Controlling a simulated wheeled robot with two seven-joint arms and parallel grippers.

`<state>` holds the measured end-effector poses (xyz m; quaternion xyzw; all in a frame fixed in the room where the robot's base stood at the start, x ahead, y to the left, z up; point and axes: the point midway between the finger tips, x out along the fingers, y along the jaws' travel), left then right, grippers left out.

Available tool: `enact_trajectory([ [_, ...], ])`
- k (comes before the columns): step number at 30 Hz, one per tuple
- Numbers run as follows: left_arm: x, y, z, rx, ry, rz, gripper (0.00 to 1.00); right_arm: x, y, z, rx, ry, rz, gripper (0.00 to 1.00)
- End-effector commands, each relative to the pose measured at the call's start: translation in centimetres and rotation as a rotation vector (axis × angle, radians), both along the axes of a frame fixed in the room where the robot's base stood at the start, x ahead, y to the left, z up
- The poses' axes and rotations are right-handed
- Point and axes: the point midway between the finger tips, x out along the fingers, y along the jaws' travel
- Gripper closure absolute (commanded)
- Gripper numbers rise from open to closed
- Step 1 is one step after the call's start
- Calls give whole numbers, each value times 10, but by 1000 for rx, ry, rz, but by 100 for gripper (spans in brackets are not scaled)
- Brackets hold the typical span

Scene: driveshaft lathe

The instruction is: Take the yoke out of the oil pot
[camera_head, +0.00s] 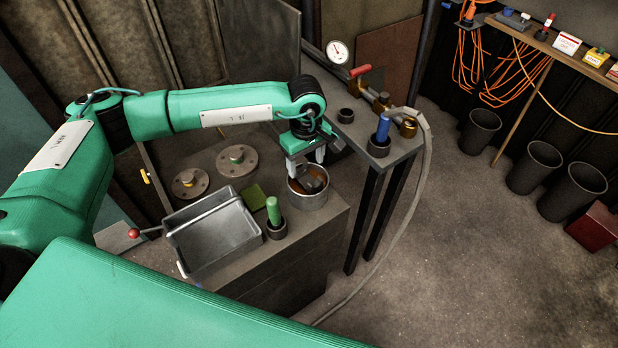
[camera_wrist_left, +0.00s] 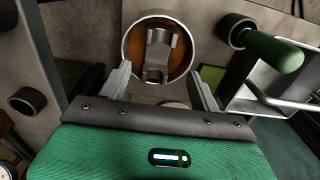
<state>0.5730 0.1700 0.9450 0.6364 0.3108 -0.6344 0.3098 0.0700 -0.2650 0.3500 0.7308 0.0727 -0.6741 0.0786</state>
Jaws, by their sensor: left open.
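The oil pot (camera_head: 308,200) is a round metal pot with brown oil in it, near the right end of the workbench. The dark grey yoke (camera_head: 313,183) lies inside the pot. In the left wrist view the yoke (camera_wrist_left: 157,55) shows its two-armed end inside the round rim of the pot (camera_wrist_left: 131,33). My left gripper (camera_head: 307,160) is over the pot, fingers pointing down. In the left wrist view its fingers (camera_wrist_left: 160,85) are wide apart, with nothing between them, near the pot's rim. My right gripper is not in view.
A green-handled tool in a dark holder (camera_head: 274,217) and a grey tray (camera_head: 214,235) stand left of the pot. Two round flanges (camera_head: 237,160) lie behind.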

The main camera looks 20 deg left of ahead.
Motion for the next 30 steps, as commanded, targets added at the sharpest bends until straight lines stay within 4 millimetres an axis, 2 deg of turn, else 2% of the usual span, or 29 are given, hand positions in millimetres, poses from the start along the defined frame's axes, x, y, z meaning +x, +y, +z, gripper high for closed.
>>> enact_trajectory([
  [2, 0, -1, -13, 0, 3, 0, 36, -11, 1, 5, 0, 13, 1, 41],
  [5, 0, -1, -26, -1, 2, -1, 36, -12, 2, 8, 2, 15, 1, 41],
  [10, 0, -1, -36, -2, 0, -1, 36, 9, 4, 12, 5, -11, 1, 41],
  [15, -2, -5, -55, -1, 3, 0, 36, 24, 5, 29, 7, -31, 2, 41],
  [21, -1, -5, -81, -2, 0, -1, 36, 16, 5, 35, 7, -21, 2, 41],
  [29, -1, -5, -86, -3, 0, -1, 36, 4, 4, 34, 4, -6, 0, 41],
  [30, -1, -5, -86, -3, 0, -1, 40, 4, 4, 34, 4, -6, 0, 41],
])
